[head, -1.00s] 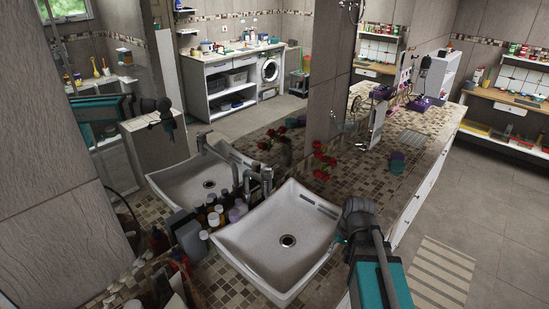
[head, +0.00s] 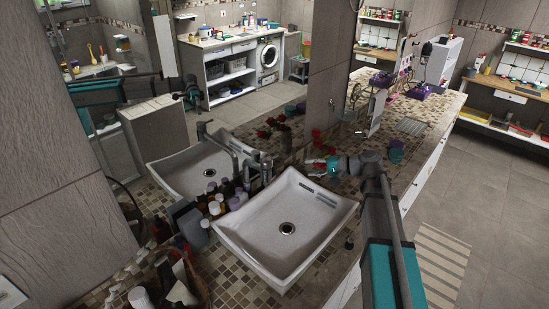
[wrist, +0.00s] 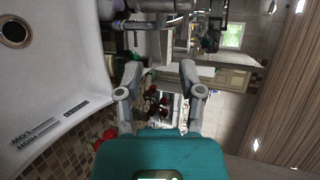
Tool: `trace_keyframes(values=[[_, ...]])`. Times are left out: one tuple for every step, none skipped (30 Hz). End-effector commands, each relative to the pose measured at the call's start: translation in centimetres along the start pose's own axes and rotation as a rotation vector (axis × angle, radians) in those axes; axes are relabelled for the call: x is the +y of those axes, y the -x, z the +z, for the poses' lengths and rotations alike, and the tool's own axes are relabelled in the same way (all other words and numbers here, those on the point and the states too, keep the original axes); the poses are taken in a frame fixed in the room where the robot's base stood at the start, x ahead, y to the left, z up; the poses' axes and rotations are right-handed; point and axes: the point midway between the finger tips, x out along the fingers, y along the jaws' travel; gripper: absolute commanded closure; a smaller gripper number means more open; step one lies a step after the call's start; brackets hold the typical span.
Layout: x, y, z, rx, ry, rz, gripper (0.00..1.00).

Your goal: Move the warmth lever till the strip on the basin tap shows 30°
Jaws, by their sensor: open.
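The white square basin (head: 262,243) sits on the mosaic counter; its tap (head: 264,171) stands at the back left corner. In the wrist view the basin (wrist: 62,62) fills the left, and grey metal tap parts (wrist: 150,22) show at the top edge. I cannot make out the warmth lever clearly or read any figure on the strip. My gripper (head: 328,168) is over the counter behind the basin's right back corner, to the right of the tap and apart from it. In the wrist view my gripper (wrist: 160,76) is open, with nothing between the fingers.
Bottles (head: 217,207) crowd the counter left of the basin. Red flowers (head: 316,140) stand close behind my gripper; they also show between and beside the fingers in the wrist view (wrist: 152,102). A mirror behind the basin repeats the scene. Teal cups (head: 396,150) stand to the right.

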Motion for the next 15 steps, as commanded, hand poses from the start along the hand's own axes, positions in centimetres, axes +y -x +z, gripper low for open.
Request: trace_keyframes(values=[[-0.7,0.1,-0.7,0.002,-0.009,-0.035,0.5],[-1.0,0.2,-0.9,0.002,-0.013,-0.054,0.5],[-1.4,0.3,-1.1,0.002,-0.018,-0.076,0.5],[-1.6,0.3,-1.3,0.002,-0.021,-0.088,0.5],[-1.8,0.4,-1.4,0.003,-0.024,-0.099,0.5],[-2.0,0.5,-1.5,0.003,-0.026,-0.11,0.5],[-2.1,0.5,-1.5,0.003,-0.027,-0.115,0.5],[-2.2,0.5,-1.5,0.003,-0.028,-0.119,0.5],[-2.2,0.5,-1.6,0.003,-0.029,-0.122,0.5],[-2.2,0.5,-1.5,0.003,-0.029,-0.124,0.5],[-2.3,0.5,-1.5,0.003,-0.029,-0.124,0.5],[-2.2,0.5,-1.5,0.003,-0.029,-0.124,0.5],[-2.2,0.5,-1.5,0.003,-0.029,-0.123,0.5],[-2.2,0.5,-1.5,0.003,-0.029,-0.123,0.5],[-2.2,0.5,-1.5,0.003,-0.029,-0.123,0.5]])
